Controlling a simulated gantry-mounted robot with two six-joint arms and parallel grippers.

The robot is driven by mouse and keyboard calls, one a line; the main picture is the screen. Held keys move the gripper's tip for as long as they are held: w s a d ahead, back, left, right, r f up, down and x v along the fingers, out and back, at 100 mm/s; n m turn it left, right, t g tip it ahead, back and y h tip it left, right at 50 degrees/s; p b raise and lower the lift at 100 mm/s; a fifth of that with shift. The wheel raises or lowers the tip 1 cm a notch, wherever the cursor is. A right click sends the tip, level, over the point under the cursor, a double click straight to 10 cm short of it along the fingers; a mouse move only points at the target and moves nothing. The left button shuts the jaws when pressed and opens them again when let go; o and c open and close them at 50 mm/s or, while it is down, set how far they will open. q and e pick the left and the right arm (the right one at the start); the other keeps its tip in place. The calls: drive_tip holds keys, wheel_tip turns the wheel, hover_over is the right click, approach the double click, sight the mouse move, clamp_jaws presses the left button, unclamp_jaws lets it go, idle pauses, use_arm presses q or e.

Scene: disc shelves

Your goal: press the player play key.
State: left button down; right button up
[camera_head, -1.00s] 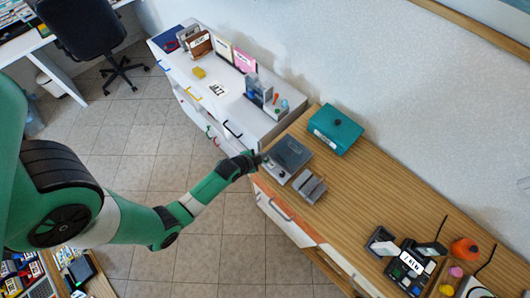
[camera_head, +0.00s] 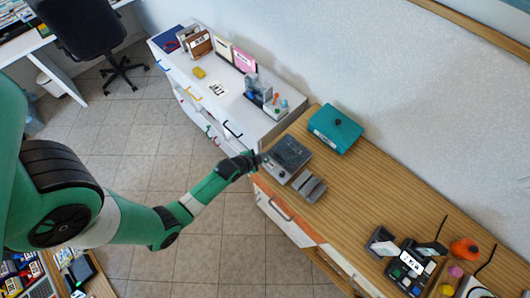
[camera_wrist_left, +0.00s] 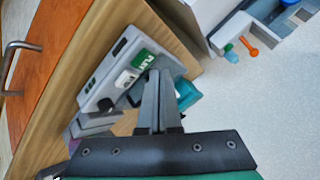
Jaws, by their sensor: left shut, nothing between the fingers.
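The player (camera_head: 290,152) is a grey box with a dark top near the left end of the wooden counter. In the left wrist view its grey front panel (camera_wrist_left: 96,94) carries a green label reading PLAY (camera_wrist_left: 144,59), with a pale key (camera_wrist_left: 125,80) beside it. My left gripper (camera_head: 257,159) is at the player's front left edge. In the left wrist view its two fingers (camera_wrist_left: 160,76) are together and empty, with tips close to the label and key. I cannot tell whether they touch the panel. The fingers hide part of the player. My right gripper is not in view.
A teal box (camera_head: 336,127) stands behind the player. A grey slotted holder (camera_head: 309,186) is just right of it. The white cabinet (camera_head: 228,113) with several small items adjoins on the left. The counter's middle (camera_head: 353,190) is clear; dark devices (camera_head: 407,268) stand at its right end.

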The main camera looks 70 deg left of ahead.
use_arm(q)
drive_tip(key=shift+f, duration=0.4)
drive_tip(key=shift+f+b, duration=0.45)
drive_tip(key=shift+b, duration=0.15)
drive_tip(key=shift+r, duration=0.1)
idle(0.5)
drive_tip(key=shift+r+p, duration=0.8)
drive_tip(key=shift+p, duration=0.1)
wheel_tip(320, 180, up, 5)
drive_tip(key=p, duration=0.5)
drive_tip(key=shift+r, duration=0.1)
idle(0.3)
